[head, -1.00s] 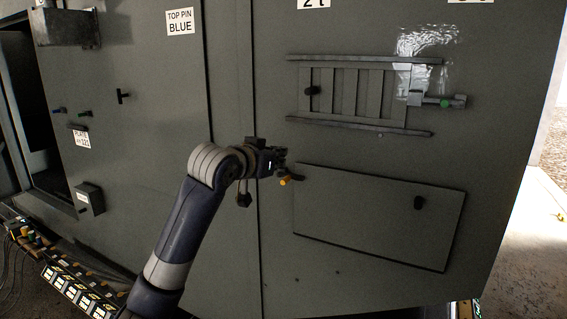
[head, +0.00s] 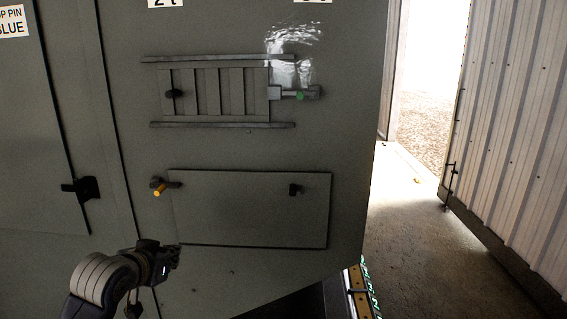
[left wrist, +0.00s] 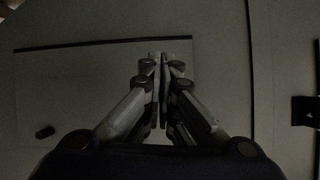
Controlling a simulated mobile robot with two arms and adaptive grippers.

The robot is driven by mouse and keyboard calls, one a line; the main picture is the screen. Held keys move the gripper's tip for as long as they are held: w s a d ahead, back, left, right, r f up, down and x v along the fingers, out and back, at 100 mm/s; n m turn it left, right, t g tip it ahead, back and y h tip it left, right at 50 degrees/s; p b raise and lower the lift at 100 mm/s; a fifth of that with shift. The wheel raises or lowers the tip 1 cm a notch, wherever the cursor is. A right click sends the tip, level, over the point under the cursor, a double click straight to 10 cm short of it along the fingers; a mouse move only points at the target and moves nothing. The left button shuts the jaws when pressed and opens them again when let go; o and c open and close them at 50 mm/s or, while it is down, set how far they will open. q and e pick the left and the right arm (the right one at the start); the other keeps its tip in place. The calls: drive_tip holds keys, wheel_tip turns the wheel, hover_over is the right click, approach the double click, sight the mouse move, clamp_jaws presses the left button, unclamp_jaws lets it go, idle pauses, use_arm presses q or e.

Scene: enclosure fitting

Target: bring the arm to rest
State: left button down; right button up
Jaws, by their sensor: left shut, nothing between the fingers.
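My left gripper (head: 174,257) is at the lower left of the head view, in front of the grey enclosure (head: 345,150) and below the left end of its lower panel. In the left wrist view its fingers (left wrist: 160,62) are together with nothing between them. The lower rectangular panel (head: 245,215) is closed flat against the enclosure, with a black knob (head: 295,189) at its upper right. A yellow-tipped pin (head: 160,190) sticks out at the panel's left edge. My right gripper is not in view.
Above is a slatted shutter (head: 225,92) between two rails, with a green-tipped bolt (head: 300,96) at its right. A black latch handle (head: 82,188) sticks out at the left. Open floor (head: 405,235) lies to the right, before a corrugated door (head: 510,130).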

use_arm(q)
drive_tip(key=s+d+f+g, duration=0.2)
drive_tip(key=s+f, duration=0.6)
drive_tip(key=f, duration=0.1)
drive_tip(key=s+d+f+g, duration=0.2)
drive_tip(key=s+f, duration=0.5)
drive_tip(key=f, duration=0.2)
drive_tip(key=s+d+f+g, duration=0.15)
drive_tip(key=s+f, duration=0.25)
drive_tip(key=s, duration=0.7)
drive_tip(key=s+d+f+g, duration=0.1)
drive_tip(key=s+f+g, duration=0.25)
drive_tip(key=s, duration=0.65)
wheel_tip(320, 180, down, 30)
drive_tip(key=s+r+b, duration=0.1)
drive_tip(key=s+b, duration=0.1)
drive_tip(key=b, duration=0.2)
drive_tip(key=s+a+f+g+b, duration=0.2)
drive_tip(key=s+a+f+b, duration=0.1)
drive_tip(key=s+f, duration=1.4)
wheel_tip(320, 180, down, 4)
drive_tip(key=shift+s+a+f+m+y, duration=0.15)
drive_tip(key=shift+a+m+y, duration=0.1)
drive_tip(key=shift+m+y, duration=0.05)
